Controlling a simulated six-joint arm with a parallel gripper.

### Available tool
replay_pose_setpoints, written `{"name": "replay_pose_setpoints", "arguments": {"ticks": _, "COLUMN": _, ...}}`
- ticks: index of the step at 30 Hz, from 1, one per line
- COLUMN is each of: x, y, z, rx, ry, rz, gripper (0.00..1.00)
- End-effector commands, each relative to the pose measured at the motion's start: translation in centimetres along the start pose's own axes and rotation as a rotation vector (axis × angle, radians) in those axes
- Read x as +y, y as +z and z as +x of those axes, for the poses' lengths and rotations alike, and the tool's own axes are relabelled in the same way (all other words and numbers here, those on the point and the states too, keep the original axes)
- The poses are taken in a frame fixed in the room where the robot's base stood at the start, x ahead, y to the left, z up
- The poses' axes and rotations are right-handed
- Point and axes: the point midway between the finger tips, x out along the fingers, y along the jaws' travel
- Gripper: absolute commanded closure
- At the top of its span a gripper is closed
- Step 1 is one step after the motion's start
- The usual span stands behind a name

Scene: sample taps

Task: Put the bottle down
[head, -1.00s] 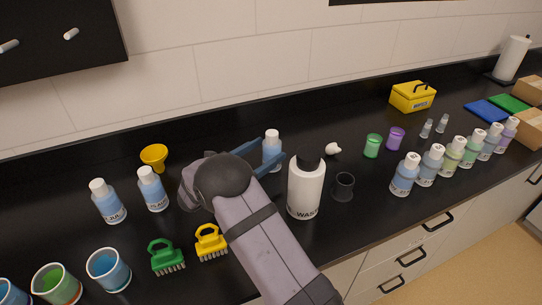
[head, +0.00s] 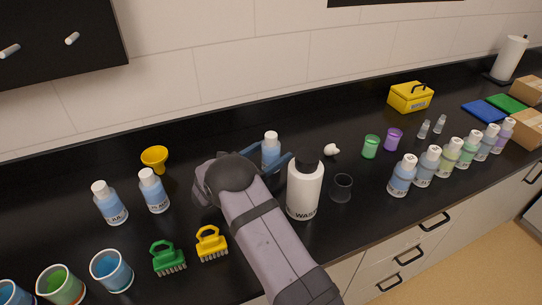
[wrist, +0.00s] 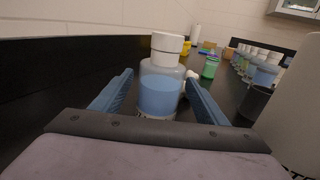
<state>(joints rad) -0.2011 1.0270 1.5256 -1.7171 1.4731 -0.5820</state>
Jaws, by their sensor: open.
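The bottle (head: 271,153) has a white cap and blue liquid. It stands upright on the black counter behind the white wash bottle. In the wrist view the bottle (wrist: 160,85) is between the two blue fingers of my gripper (wrist: 158,100). The fingers are open, with a gap visible on both sides of the bottle. In the head view my gripper (head: 268,165) is around the bottle, and my arm hides part of the counter in front of it. The bottle's base is partly hidden.
The white wash bottle (head: 304,188) and a dark cup (head: 341,187) stand close at the right. Two blue bottles (head: 153,190) and a yellow funnel (head: 155,159) are at the left. Brushes (head: 211,243) lie in front. A row of bottles (head: 402,175) stands further right.

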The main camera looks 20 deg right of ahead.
Motion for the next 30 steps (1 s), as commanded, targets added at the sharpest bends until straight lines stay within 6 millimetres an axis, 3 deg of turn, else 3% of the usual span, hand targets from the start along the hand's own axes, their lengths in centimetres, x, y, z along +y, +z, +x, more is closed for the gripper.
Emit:
{"name": "replay_pose_setpoints", "arguments": {"ticks": 7, "x": 0.0, "y": 0.3, "z": 2.9, "rx": 0.000, "ry": -0.001, "rz": 0.000, "gripper": 0.32}}
{"name": "replay_pose_setpoints", "arguments": {"ticks": 17, "x": 0.1, "y": 0.1, "z": 3.4, "rx": 0.000, "ry": 0.000, "rz": 0.000, "gripper": 0.32}}
{"name": "replay_pose_setpoints", "arguments": {"ticks": 23, "x": 0.1, "y": 0.2, "z": 3.3, "rx": 0.000, "ry": 0.000, "rz": 0.000, "gripper": 0.80}}
{"name": "replay_pose_setpoints", "arguments": {"ticks": 26, "x": 0.1, "y": 0.2, "z": 3.3, "rx": -0.002, "ry": 0.000, "rz": 0.001, "gripper": 0.88}}
{"name": "replay_pose_setpoints", "arguments": {"ticks": 30, "x": 0.1, "y": 0.3, "z": 3.3, "rx": -0.002, "ry": 0.000, "rz": 0.001, "gripper": 0.88}}
